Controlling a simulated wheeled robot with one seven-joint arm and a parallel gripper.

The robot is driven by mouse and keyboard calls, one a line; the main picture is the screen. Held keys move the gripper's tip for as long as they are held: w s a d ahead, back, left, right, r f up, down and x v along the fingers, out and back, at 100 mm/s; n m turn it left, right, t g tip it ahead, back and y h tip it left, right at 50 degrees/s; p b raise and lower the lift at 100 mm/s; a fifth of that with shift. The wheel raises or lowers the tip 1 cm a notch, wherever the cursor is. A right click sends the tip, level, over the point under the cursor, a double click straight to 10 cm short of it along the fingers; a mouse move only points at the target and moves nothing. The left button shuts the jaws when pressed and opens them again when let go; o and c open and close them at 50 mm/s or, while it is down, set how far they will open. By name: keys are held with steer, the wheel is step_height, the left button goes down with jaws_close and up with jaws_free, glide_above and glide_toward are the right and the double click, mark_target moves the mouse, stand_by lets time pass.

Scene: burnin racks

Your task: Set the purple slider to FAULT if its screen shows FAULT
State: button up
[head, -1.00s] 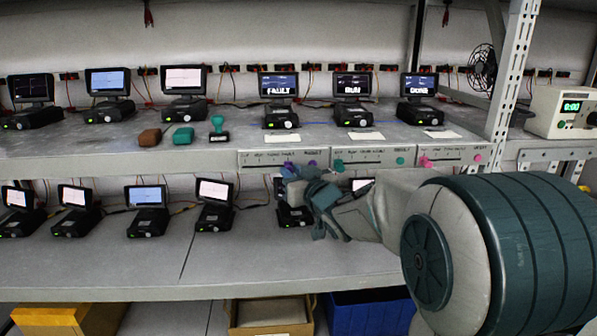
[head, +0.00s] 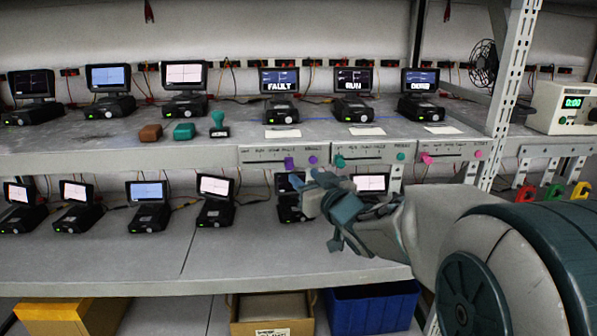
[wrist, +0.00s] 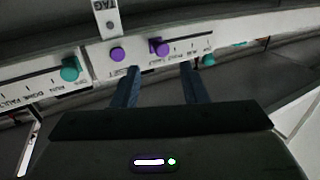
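The purple slider (head: 289,162) is a small square knob on the white panel strip at the front edge of the upper shelf. It stands at the right end of its scale, by the FAULT label, as far as the small print shows. A round purple knob (head: 313,160) sits right of it. The screen (head: 279,84) above reads FAULT. My gripper (head: 306,181) is just below and in front of the panel, apart from it. In the wrist view my gripper (wrist: 160,68) is open and empty, with the purple slider (wrist: 160,47) beyond its fingertips.
Similar panels with a teal slider (head: 339,161) and a pink slider (head: 427,158) lie to the right, under the RUN screen (head: 353,82) and the DONE screen (head: 420,82). A shelf post (head: 508,90) stands at the right. Several devices stand on the lower shelf.

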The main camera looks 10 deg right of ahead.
steer(key=v, duration=0.8)
steer(key=shift+r+p, duration=0.1)
steer(key=shift+p, duration=0.2)
steer(key=s+d+f+m+g+h+p, duration=0.2)
steer(key=s+d+m+g+h+p, duration=0.25)
steer(key=g+h+p, duration=0.2)
steer(key=s+a+g+p, duration=0.2)
steer(key=s+g, duration=0.2)
steer(key=s, duration=0.3)
steer(key=s+a+f+g+p, duration=0.1)
steer(key=s+a+g+p, duration=0.2)
steer(key=s, duration=0.5)
steer(key=shift+n+g+y+p, duration=0.3)
steer(key=shift+n+g+y, duration=0.05)
steer(key=shift+g+y, duration=0.1)
